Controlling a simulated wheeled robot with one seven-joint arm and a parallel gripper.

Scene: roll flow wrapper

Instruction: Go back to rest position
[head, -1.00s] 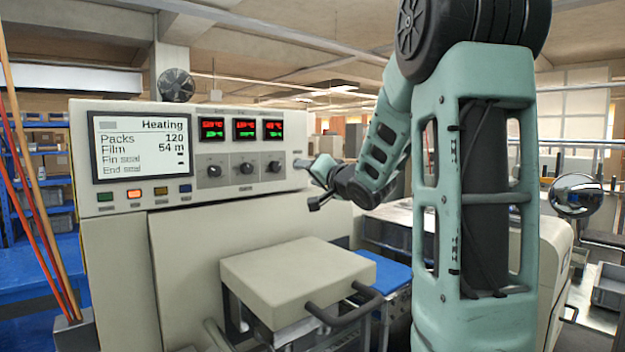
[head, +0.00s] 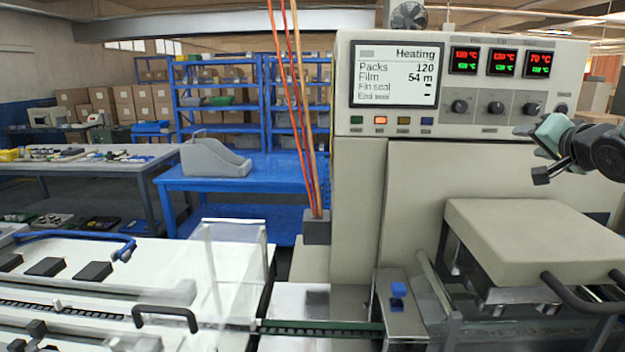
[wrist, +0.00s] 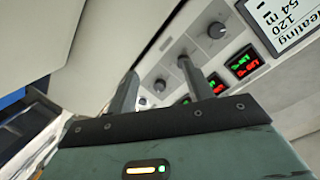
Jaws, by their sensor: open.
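My gripper (head: 534,152) is at the right edge of the head view, in front of the machine's control panel (head: 460,85). It is open and empty, apart from the knobs as far as I can tell. In the wrist view its two fingers (wrist: 158,70) stand apart, with the panel's knobs and red and green readouts behind them. The panel's screen (head: 395,75) reads Heating, Packs 120, Film 54 m. Most of my arm is outside the head view.
A beige box-shaped cover (head: 535,240) with a black handle juts out below the panel. A conveyor (head: 110,300) with a clear guard (head: 232,265) runs at lower left. A blue table (head: 240,175) and blue shelves (head: 215,100) stand behind, with open floor between tables.

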